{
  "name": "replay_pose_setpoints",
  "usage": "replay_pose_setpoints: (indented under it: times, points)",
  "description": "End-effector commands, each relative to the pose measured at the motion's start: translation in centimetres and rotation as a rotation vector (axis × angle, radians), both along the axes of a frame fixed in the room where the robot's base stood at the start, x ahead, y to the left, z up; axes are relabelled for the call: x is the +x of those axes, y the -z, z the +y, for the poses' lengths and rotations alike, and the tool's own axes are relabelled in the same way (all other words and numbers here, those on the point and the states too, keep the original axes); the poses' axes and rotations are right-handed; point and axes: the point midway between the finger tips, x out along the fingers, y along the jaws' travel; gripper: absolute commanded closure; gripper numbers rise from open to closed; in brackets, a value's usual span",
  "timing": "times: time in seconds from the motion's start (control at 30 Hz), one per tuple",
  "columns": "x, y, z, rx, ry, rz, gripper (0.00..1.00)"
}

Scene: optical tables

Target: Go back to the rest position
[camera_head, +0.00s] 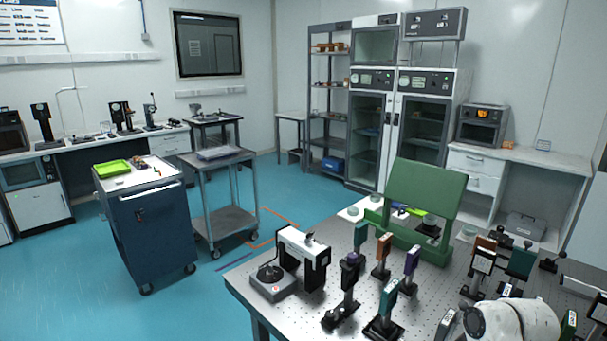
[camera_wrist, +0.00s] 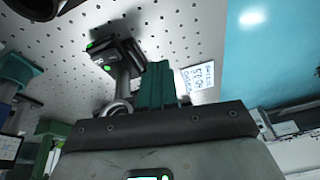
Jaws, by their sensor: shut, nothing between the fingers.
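In the wrist view, my gripper (camera_wrist: 156,84) reaches up from its dark crossbar, with its two dark green fingers together and nothing seen between them. It is over the perforated optical table, close to a black post-mounted part (camera_wrist: 118,60) with small green marks. I cannot tell whether they touch. In the head view, a white rounded part of my arm (camera_head: 510,322) is at the bottom right, low by the table's near side. My fingers cannot be made out there.
The optical table (camera_head: 345,240) carries several post-mounted optics, a white-and-black instrument (camera_head: 303,255) and a green panel (camera_head: 425,200). A printed label (camera_wrist: 198,77) lies near its edge.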

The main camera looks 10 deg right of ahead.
Motion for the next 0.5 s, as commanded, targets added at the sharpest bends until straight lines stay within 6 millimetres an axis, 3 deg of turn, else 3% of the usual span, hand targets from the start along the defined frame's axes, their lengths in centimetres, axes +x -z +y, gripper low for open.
replay_pose_setpoints:
  times: [0.03, 0.2, 0.33, 0.5]
  points:
    - [-1.6, 1.9, 2.0, 0.017, 0.027, 0.016, 1.00]
    - [-7.5, 6.0, 6.4, 0.041, 0.153, 0.067, 1.00]
    - [-12.5, 8.3, 8.4, 0.036, 0.249, 0.109, 1.00]
    - [-19.8, 10.2, 9.5, -0.001, 0.376, 0.162, 1.00]
